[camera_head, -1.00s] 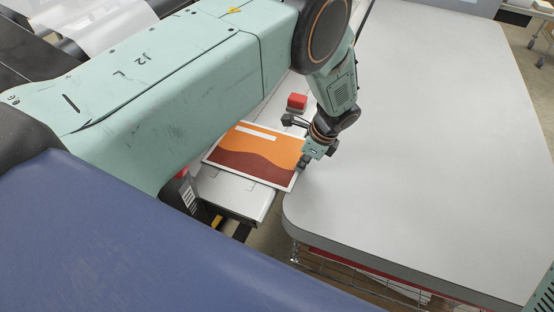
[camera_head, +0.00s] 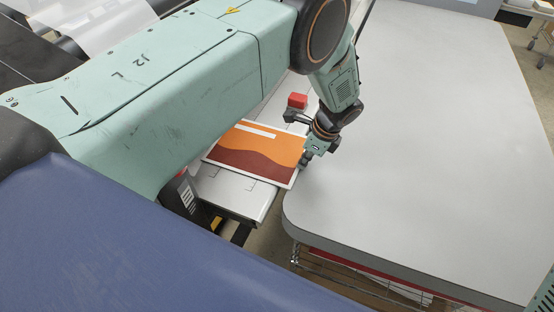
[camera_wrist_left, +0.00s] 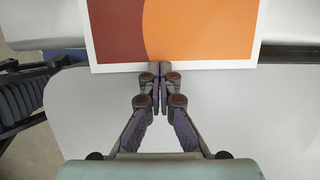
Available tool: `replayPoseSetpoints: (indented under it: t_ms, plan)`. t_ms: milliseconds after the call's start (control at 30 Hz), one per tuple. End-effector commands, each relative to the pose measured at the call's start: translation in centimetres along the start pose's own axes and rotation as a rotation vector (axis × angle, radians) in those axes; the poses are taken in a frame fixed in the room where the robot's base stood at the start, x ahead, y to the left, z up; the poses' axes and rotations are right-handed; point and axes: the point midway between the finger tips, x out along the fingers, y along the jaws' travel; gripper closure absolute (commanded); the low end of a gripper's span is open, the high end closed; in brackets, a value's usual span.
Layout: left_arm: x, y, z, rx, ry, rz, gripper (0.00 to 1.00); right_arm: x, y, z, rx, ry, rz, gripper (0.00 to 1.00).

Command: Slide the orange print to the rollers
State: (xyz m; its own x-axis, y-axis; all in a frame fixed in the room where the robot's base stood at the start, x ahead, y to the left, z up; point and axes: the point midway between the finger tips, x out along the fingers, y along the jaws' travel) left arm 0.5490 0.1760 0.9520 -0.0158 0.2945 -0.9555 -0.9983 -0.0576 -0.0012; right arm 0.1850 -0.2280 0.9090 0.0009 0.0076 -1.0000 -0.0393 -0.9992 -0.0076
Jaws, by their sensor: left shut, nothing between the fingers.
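The orange print (camera_head: 258,150), orange and dark red with a white border and a white bar, lies flat on the light feed shelf (camera_head: 234,193) of the laminator. My left gripper (camera_head: 305,163) is shut and empty at the print's right edge. In the left wrist view the closed fingertips (camera_wrist_left: 160,72) meet or nearly meet the white border of the print (camera_wrist_left: 185,30); I cannot tell whether they touch. My left arm hides part of the laminator, and the rollers cannot be made out. My right gripper is out of view.
A large pale table (camera_head: 430,130) with a rounded corner fills the right side, its top clear. A red button box (camera_head: 297,101) stands just beyond the print. A narrow gap shows between shelf and table at the front.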

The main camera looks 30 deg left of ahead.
Motion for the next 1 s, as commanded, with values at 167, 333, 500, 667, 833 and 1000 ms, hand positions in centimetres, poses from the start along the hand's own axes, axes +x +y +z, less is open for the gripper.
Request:
replayPoseSetpoints:
  t_ms: [167, 333, 500, 667, 833, 1000]
  plan:
    - [0.1, 0.1, 0.2, 0.000, -0.001, 0.003, 1.00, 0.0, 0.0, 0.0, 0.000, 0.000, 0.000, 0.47]
    - [0.2, 0.1, 0.5, 0.000, -0.001, 0.003, 1.00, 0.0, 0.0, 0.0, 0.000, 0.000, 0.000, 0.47]
    - [0.3, 0.1, 0.8, 0.001, -0.001, 0.003, 1.00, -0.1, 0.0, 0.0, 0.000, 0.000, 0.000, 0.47]
    - [0.4, 0.1, 1.2, 0.001, -0.001, 0.003, 1.00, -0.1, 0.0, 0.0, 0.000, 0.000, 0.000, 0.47]
    - [0.5, 0.1, 1.5, 0.000, -0.001, 0.003, 1.00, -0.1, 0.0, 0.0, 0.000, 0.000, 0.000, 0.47]
    - [0.6, 0.1, 1.9, 0.001, -0.001, 0.003, 1.00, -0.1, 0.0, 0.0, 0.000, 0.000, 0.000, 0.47]
